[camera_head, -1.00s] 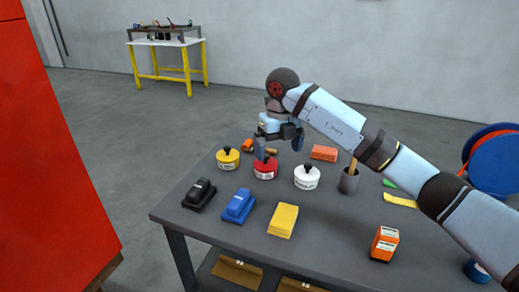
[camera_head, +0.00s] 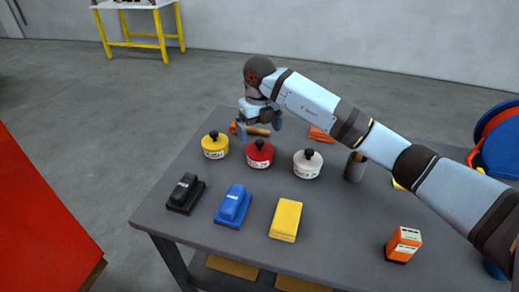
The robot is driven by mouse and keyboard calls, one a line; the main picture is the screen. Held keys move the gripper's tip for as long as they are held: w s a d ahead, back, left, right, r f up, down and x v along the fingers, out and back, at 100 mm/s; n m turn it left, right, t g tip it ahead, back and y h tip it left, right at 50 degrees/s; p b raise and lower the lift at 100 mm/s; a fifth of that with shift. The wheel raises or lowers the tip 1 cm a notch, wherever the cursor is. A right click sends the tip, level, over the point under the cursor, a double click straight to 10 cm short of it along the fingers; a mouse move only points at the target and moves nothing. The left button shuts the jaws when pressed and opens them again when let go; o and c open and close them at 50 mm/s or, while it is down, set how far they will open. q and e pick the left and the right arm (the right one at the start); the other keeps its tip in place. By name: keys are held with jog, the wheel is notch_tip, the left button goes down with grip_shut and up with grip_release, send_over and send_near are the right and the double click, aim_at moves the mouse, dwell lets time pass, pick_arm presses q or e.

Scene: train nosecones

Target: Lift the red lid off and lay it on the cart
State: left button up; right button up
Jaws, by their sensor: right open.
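The red tin (camera_head: 259,158) stands upright on the grey cart top (camera_head: 335,225), between a yellow tin and a white tin. Its red lid (camera_head: 268,149) with a black knob is seated on it. My right gripper (camera_head: 259,130) is open and empty, with its fingers spread. It appears above and just behind the red lid, apart from the knob. My left gripper is not in view.
The yellow tin (camera_head: 214,149) and white tin (camera_head: 307,167) flank the red one. Black (camera_head: 184,194), blue (camera_head: 233,207) and yellow (camera_head: 286,220) blocks lie in front. Bare cart top lies between blocks and box.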

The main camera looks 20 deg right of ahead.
aim_at(260, 141)
notch_tip(260, 141, down, 6)
jog(key=shift+s+r, duration=0.15)
jog(key=c, duration=0.7)
